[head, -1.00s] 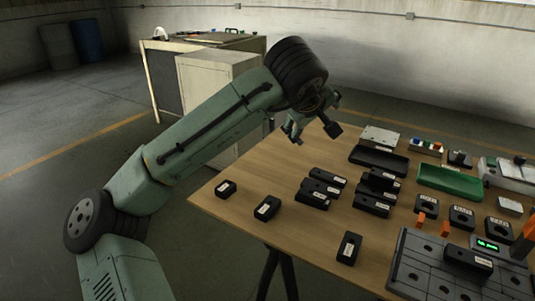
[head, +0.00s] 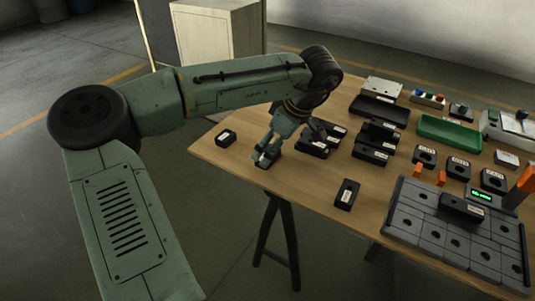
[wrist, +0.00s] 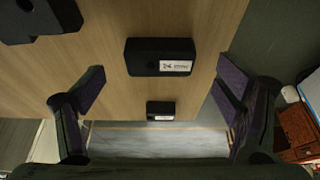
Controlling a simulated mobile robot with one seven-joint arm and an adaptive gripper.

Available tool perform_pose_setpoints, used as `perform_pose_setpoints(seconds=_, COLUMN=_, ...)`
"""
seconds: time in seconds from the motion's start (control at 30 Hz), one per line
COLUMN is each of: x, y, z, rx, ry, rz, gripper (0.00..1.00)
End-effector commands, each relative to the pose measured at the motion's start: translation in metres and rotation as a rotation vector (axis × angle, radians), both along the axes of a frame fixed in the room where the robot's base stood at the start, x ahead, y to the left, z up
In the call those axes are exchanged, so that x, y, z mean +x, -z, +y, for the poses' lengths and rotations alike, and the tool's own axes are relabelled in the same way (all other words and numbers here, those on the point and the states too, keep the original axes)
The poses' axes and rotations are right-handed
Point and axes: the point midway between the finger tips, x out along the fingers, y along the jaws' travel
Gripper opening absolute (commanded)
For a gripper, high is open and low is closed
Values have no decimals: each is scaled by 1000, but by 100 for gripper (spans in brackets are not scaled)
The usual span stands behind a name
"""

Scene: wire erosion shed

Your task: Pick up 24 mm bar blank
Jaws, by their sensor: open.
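My gripper (head: 266,157) is open and empty, low over the near left part of the table in the head view. In the wrist view its two fingers stand wide apart on either side of the gripper's middle (wrist: 160,92). A black block with a white label (wrist: 160,57) lies on the table between and beyond the fingertips, apart from them. In the head view this block is largely hidden by my gripper. Its label is too small to read surely, so I cannot confirm that it is the 24 mm bar blank.
A smaller-looking black labelled block (wrist: 161,110) lies nearer the table edge; it also shows in the head view (head: 226,138). Another black block (head: 347,194) lies to the right. Black block stacks (head: 370,148), a green tray (head: 449,133) and a grey slotted plate (head: 410,237) stand further right.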

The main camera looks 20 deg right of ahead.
Motion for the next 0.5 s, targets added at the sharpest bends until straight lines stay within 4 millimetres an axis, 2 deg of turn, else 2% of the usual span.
perform_pose_setpoints(seconds=0.2, x=9, y=23, z=7, rx=0, ry=1, rz=0, gripper=85)
perform_pose_setpoints(seconds=0.5, x=10, y=26, z=8, rx=0, ry=1, rz=0, gripper=83)
